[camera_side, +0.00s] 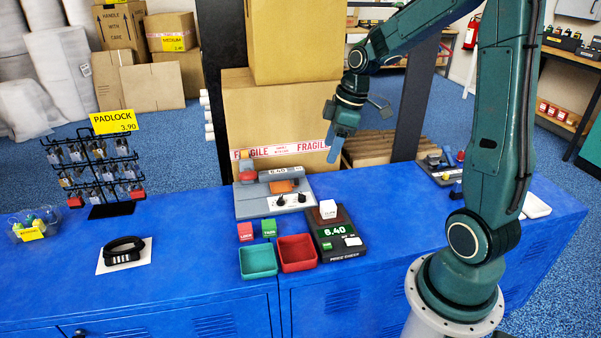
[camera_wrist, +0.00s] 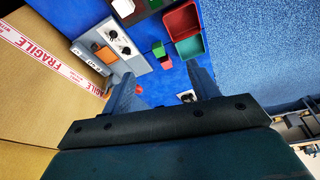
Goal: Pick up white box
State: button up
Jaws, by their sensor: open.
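The small white box (camera_side: 328,209) sits on top of the dark price-check scale (camera_side: 340,256), which reads 6.40. My gripper (camera_side: 335,150) hangs above and behind the scale, well clear of the box, pointing down. In the wrist view my gripper (camera_wrist: 165,85) has its two fingers spread apart with nothing between them. A white block at the top edge of the wrist view (camera_wrist: 123,7) looks like the same box, partly cut off by the frame.
A green tray (camera_side: 258,262) and a red tray (camera_side: 297,254) stand left of the scale. Behind them are red and green blocks and a grey device (camera_side: 272,195). Tall cartons (camera_side: 283,120) stand behind the blue bench. A padlock rack (camera_side: 105,172) is at left.

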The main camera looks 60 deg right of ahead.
jog(key=d+f+n+y, duration=0.2)
jog(key=d+f, duration=1)
send_near(329, 204)
jog(key=shift+n, duration=0.3)
jog(key=x, duration=0.4)
jog(key=shift+f, duration=0.6)
jog(key=shift+x, duration=2.6)
jog(key=shift+w+a+r, duration=0.1)
jog(key=shift+w+a, duration=0.05)
jog(key=shift+w, duration=0.05)
jog(key=c, duration=1.1)
